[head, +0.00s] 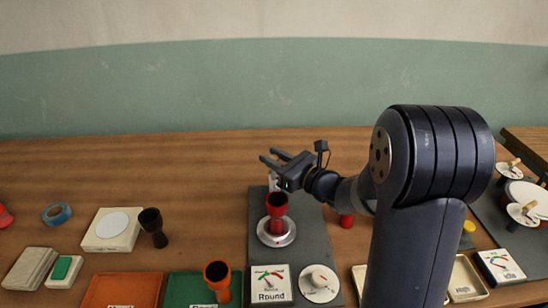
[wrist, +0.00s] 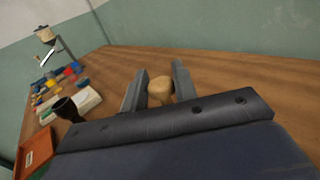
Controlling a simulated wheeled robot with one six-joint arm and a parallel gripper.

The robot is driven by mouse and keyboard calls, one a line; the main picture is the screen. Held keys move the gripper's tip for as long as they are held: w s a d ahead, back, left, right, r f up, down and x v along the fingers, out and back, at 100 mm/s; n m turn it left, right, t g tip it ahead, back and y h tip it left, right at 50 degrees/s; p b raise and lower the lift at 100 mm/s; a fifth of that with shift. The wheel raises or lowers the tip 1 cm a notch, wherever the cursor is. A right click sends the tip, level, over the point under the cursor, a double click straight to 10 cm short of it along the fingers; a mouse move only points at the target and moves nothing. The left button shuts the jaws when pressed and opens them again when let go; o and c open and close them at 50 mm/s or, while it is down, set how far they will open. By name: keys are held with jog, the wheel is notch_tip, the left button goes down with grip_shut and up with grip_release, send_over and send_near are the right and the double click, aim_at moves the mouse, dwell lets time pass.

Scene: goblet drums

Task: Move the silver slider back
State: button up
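My gripper (head: 270,156) is above the back end of a grey panel (head: 316,240) in the head view. Its two fingers are apart. In the wrist view a tan, rounded knob (wrist: 160,88) shows between the fingers, with small gaps at its sides; I cannot tell whether it is part of the slider. On the panel a red goblet drum (head: 277,208) stands upright on a round silver disc (head: 289,238). A small pale piece (head: 273,182) shows just below my gripper, partly hidden. I cannot tell for certain which piece is the silver slider.
A "Round" dial (head: 270,284) and a white knob (head: 319,283) are at the panel's front. A black goblet (head: 152,226) and an orange goblet (head: 217,280) stand to the left. A red piece (head: 346,220) is right of the panel. The table behind is clear.

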grip_shut()
jog(key=w, duration=0.4)
jog(key=shift+w, duration=0.35)
jog(key=shift+r, duration=0.1)
jog(key=shift+o, duration=1.5)
grip_release()
jog(key=shift+w, duration=0.2)
jog(key=shift+o, duration=0.7)
